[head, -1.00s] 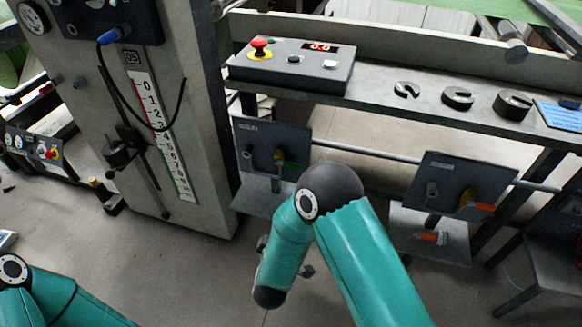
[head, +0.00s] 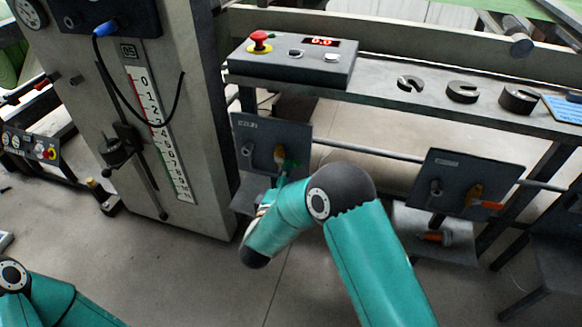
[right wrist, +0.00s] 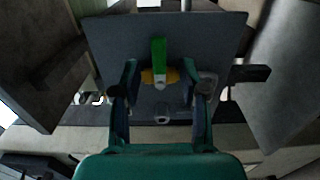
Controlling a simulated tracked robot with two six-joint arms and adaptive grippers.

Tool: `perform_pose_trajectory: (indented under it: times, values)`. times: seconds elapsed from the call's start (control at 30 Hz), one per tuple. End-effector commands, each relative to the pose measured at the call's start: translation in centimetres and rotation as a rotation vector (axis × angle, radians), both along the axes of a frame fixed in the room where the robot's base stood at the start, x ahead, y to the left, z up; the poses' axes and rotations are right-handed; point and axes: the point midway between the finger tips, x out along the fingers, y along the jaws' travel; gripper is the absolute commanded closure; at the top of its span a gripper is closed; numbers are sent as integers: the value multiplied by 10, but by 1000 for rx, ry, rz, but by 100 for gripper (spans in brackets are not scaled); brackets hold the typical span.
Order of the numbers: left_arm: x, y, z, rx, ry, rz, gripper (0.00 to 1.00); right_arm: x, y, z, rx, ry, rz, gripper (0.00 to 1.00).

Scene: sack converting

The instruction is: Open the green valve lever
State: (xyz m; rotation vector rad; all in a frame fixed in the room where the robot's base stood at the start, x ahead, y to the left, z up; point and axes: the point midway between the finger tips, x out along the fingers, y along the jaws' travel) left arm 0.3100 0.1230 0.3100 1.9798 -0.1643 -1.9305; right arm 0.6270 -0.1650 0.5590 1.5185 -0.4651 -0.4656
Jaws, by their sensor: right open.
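The green valve lever (right wrist: 159,48) is on a brass valve body (right wrist: 172,76) mounted on a dark panel (right wrist: 215,35). In the right wrist view the lever points up from the valve. In the head view a small green part of it shows on the left panel (head: 255,132), close to my right gripper. My right gripper (right wrist: 160,70) is open, with one finger on each side of the valve and lever and gaps visible on both sides. In the head view my own arm partly hides this gripper. My left gripper is out of view; only part of the left arm shows.
A second panel (head: 460,175) with an orange-handled valve (head: 478,199) hangs to the right. Above runs a bench with a control box (head: 300,68) and slotted weights (head: 462,92). A scaled grey column (head: 195,110) stands at left. Floor below is open.

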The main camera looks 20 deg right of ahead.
Motion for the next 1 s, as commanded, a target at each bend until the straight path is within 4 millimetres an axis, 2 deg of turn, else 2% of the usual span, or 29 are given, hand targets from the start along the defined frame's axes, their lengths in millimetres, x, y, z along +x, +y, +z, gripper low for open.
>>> perform_pose_trajectory:
  times: [0.1,0.3,0.7,0.77,0.97,1.0]
  values:
    - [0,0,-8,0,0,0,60,19,-14,-2,3,-3,-4,56]
    - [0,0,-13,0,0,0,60,40,-27,-1,2,-2,-2,56]
    - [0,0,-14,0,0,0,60,46,-32,0,1,0,-1,56]
    - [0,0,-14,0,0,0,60,46,-32,0,1,0,-1,65]
    - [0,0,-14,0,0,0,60,46,-32,0,1,0,-1,98]
    - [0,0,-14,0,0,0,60,46,-32,0,2,1,-1,100]
